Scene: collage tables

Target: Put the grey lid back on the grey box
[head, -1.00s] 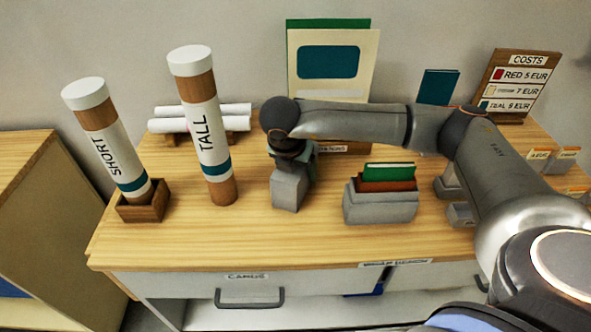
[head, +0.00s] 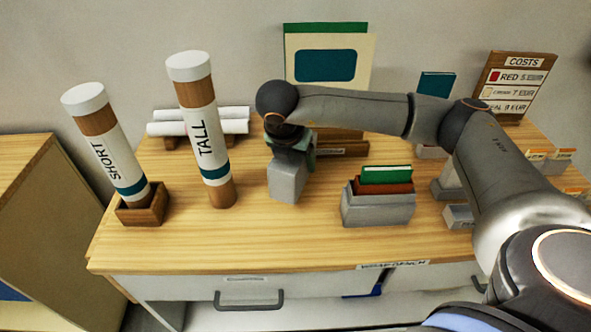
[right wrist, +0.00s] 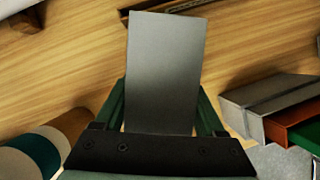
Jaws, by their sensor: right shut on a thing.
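The grey lid (head: 287,182) hangs below my right gripper (head: 293,156), over the middle of the bench. In the right wrist view the lid (right wrist: 165,70) is a plain grey slab between the green fingers, and the gripper is shut on it. The open grey box (head: 378,209) stands on the bench to the right of the lid, apart from it. A green piece and a brown piece stick up out of the box. In the right wrist view the box (right wrist: 244,118) shows at the right edge. My left gripper is not in view.
The white TALL tube (head: 205,130) stands left of the lid. The SHORT tube (head: 112,145) leans in a wooden holder (head: 146,208). White rolls (head: 205,121) lie behind. More grey containers (head: 450,190) are at the right. Bare bench lies in front of the lid and box.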

